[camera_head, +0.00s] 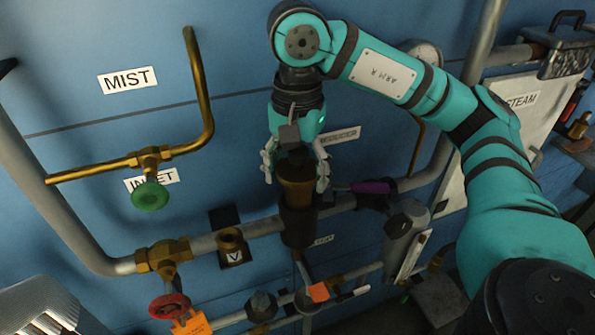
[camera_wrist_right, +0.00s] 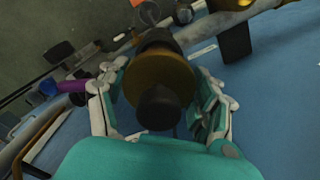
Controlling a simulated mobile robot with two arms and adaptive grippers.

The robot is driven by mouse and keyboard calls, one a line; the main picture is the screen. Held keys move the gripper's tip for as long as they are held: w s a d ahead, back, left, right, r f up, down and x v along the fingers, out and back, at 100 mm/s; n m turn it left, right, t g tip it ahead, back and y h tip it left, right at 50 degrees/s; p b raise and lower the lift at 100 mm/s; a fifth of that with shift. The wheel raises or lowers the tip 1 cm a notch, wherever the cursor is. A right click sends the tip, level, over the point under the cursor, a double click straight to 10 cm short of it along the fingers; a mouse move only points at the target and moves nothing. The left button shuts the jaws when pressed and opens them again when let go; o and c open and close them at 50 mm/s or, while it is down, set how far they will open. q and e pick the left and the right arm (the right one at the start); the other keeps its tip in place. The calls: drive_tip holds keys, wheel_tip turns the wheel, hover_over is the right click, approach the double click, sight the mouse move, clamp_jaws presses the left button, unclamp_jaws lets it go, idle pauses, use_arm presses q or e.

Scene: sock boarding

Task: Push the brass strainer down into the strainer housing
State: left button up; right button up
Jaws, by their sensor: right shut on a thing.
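The brass strainer (camera_head: 297,190) is upright between the fingers of my right gripper (camera_head: 296,180), which is shut on it. Its lower end meets the top of the dark strainer housing (camera_head: 298,228) on the horizontal pipe; how deep it sits inside I cannot tell. In the right wrist view the strainer (camera_wrist_right: 160,75) shows as a round brass body with a dark knob (camera_wrist_right: 158,107), with the fingers of my right gripper (camera_wrist_right: 160,92) on both sides. The dark housing shows partly beyond it. My left gripper is not in view.
A green handwheel (camera_head: 150,196) and brass pipe (camera_head: 205,85) are on the left of the blue wall. A red handwheel (camera_head: 168,306) with an orange tag is below. A purple-handled object (camera_head: 373,187) and a grey cylinder (camera_head: 405,225) stand close on the right.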

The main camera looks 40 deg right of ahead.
drive_tip(key=shift+r+p, duration=0.9)
drive_tip(key=shift+r, duration=0.45)
idle(0.8)
drive_tip(key=shift+f+b, duration=2.35)
drive_tip(key=shift+f, duration=0.5)
drive_tip(key=o, duration=1.5)
drive_tip(key=shift+r, duration=0.15)
wheel_tip(320, 180, up, 12)
drive_tip(key=shift+f, duration=0.1)
